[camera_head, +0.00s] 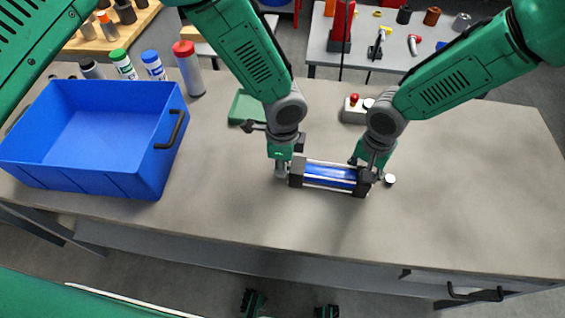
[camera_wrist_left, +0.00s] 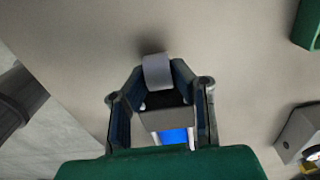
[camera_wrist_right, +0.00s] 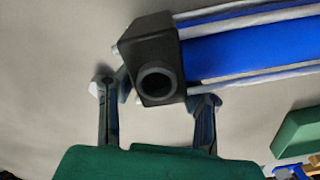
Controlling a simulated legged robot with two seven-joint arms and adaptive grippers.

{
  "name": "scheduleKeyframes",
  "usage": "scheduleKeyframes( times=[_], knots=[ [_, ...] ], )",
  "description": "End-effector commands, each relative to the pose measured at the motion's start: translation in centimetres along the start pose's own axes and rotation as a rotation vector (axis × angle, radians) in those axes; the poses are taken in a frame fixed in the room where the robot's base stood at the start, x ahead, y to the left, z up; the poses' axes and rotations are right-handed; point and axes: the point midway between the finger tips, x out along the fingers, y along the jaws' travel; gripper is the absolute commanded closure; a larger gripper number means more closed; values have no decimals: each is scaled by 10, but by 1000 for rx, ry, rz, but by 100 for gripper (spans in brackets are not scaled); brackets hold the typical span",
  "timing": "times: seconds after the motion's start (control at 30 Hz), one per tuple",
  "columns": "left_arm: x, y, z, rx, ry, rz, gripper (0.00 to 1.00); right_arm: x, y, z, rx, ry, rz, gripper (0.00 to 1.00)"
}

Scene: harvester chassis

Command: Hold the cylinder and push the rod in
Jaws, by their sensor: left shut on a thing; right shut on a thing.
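The cylinder (camera_head: 330,174), a blue barrel with pale tie rods and black end caps, lies sideways low over the grey table; contact with the table is unclear. My left gripper (camera_head: 283,170) is shut around its left end. The left wrist view shows the dark cap (camera_wrist_left: 165,118) between the fingers and a grey round piece (camera_wrist_left: 157,72), perhaps the rod, beyond it. My right gripper (camera_head: 370,167) is shut at the right end. In the right wrist view its fingers flank the black cap (camera_wrist_right: 150,50) with a round collar. A pale knob (camera_head: 389,179) sits by the right fingertips; whether it is the rod is unclear.
A blue bin (camera_head: 95,175) stands at the left. A green tray (camera_head: 246,106) and a button box (camera_head: 354,110) with a red button lie behind the arms. Several bottles (camera_head: 188,70) stand at the back left. The front and right of the table are clear.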

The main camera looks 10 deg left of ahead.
Motion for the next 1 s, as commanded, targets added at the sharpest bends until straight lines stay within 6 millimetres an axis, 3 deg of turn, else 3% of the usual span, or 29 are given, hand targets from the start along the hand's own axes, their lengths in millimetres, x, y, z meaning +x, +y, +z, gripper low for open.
scheduleKeyframes(
  times=[0.1,0.13,0.17,0.2,0.57,0.67,1.0],
  knots=[
    [-1,0,-4,1,9,-2,100,0,-2,2,1,-3,-5,100],
    [-1,0,-4,1,9,-2,70,0,-2,2,1,-3,-5,100],
    [-1,0,-4,1,8,-2,59,0,-2,2,1,-3,-5,100],
    [-1,0,-4,1,8,-1,56,0,-2,2,1,-3,-4,100],
    [-5,-1,-2,0,4,-1,56,0,-1,0,1,-1,-1,100],
    [-17,-2,-1,-1,4,-3,56,0,0,0,2,0,-1,100],
    [-88,-2,-2,-1,6,-3,56,0,0,-1,2,1,0,100]
  ],
)
